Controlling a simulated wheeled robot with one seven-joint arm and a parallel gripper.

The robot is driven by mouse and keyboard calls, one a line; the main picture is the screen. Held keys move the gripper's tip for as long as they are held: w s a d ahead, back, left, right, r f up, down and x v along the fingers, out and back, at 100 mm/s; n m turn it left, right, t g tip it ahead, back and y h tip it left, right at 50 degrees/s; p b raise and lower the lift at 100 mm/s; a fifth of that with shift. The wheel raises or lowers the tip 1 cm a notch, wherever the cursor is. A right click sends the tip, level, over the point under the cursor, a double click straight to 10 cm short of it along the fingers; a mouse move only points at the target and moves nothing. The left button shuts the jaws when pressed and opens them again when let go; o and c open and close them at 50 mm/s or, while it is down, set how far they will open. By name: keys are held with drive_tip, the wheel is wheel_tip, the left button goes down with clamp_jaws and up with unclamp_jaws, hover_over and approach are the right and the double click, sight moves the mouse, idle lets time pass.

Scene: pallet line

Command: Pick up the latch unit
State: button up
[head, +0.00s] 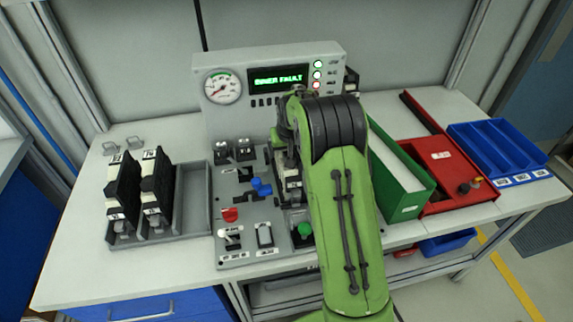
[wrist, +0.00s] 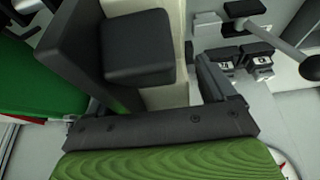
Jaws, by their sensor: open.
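My gripper (head: 284,160) is over the right part of the grey control panel (head: 232,192), partly hidden by my green arm. In the wrist view its open dark jaws (wrist: 174,62) stand either side of a cream-coloured body (wrist: 173,92); contact cannot be told. A cream and dark unit (head: 292,180) shows under the gripper in the head view, mostly hidden. Two upright black and cream units, one (head: 121,186) left of the other (head: 156,186), stand in a grey tray (head: 194,190) at the left. I cannot read which unit is the latch unit.
An instrument box (head: 232,118) with a gauge and a lit fault display stands behind the panel. Levers, a blue knob (head: 261,187) and a red knob (head: 230,215) rise nearby. Green (head: 408,205), red (head: 450,170) and blue (head: 497,150) bins fill the right.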

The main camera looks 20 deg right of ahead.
drive_tip(key=shift+r, duration=0.1)
clamp_jaws()
idle(0.3)
drive_tip(key=shift+r, duration=0.1)
